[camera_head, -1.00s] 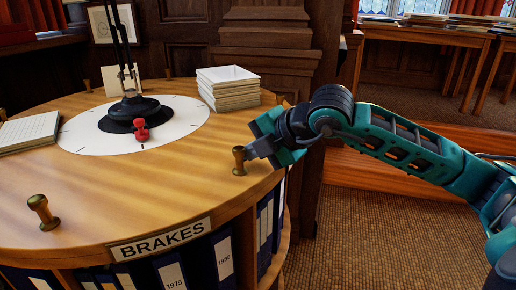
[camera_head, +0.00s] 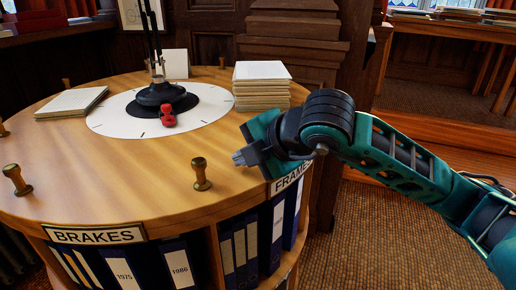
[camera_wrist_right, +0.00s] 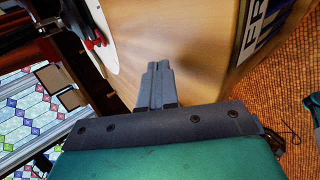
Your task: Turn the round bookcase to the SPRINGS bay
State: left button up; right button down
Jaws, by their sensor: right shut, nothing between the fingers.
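The round bookcase (camera_head: 130,205) has a wooden top with brass knobs and labelled bays. The BRAKES label (camera_head: 97,235) is at front left, and the FRAMES label (camera_head: 289,178) is at the right, partly behind my right gripper. I see no SPRINGS label. My right gripper (camera_head: 238,158) is shut and empty over the right part of the top, apart from the nearest brass knob (camera_head: 202,173) to its left. In the right wrist view the shut fingers (camera_wrist_right: 158,68) point across the wooden top. My left gripper is not in view.
A white dial (camera_head: 212,105) with a red pointer (camera_head: 168,115) and a black lamp base is mid-top. A paper stack (camera_head: 262,90) and a pad (camera_head: 72,103) lie on the top. A dark wooden pillar (camera_head: 295,50) stands behind. Carpet is open at lower right.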

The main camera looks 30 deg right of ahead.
aim_at(210, 186)
jog(key=shift+s+a, duration=0.15)
jog(key=shift+a, duration=0.5)
jog(key=shift+m+h, duration=0.4)
jog(key=shift+m, duration=0.1)
jog(key=shift+s+a, duration=0.2)
jog(key=shift+a, duration=2.65)
